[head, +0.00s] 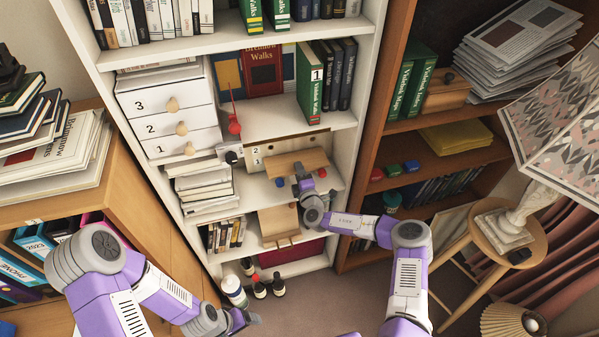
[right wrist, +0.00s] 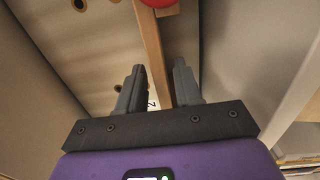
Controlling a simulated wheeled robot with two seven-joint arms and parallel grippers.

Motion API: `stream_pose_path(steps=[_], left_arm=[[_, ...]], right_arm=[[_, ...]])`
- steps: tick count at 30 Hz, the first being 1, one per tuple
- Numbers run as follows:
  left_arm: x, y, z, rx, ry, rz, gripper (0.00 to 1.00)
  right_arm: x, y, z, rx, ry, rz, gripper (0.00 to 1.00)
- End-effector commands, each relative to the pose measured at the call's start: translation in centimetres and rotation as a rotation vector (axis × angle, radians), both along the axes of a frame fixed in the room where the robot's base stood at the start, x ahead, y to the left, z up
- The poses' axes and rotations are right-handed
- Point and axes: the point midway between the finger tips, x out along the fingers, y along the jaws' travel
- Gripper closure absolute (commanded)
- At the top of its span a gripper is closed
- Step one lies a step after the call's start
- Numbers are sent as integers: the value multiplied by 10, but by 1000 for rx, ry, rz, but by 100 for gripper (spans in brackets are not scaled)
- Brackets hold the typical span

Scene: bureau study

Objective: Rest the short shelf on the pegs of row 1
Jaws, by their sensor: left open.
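The short shelf, a light wooden board (head: 293,160), lies roughly level in front of the holed peg panel (head: 258,143) inside the white bookcase. A blue peg tip (head: 279,182) and a red peg tip (head: 322,172) show along its front side; whether it bears on the pegs I cannot tell. My right gripper (head: 300,180) is at its front edge. In the right wrist view, the gripper's fingers (right wrist: 158,78) stand apart on both sides of the board's edge (right wrist: 151,45), whose far end meets a red tip (right wrist: 158,3). My left gripper (head: 246,319) is open and empty, low over the floor.
Stacked books (head: 206,190) stand left of the panel. A second wooden piece (head: 278,222) sits in the compartment below. Several bottles (head: 234,291) stand on the floor by the bookcase. A red lamp-like object (head: 233,125) hangs above. A brown bookcase (head: 390,184) flanks the right.

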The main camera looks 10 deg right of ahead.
Motion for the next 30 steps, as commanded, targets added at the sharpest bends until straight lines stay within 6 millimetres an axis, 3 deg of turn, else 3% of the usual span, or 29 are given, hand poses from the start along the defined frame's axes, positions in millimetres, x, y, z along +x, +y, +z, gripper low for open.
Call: stream_pose_path(steps=[14,30], left_arm=[[0,0,1,0,0,0,15],[0,0,23,0,0,0,15]], right_arm=[[-1,0,1,0,-1,0,66],[-21,0,2,2,1,1,66]])
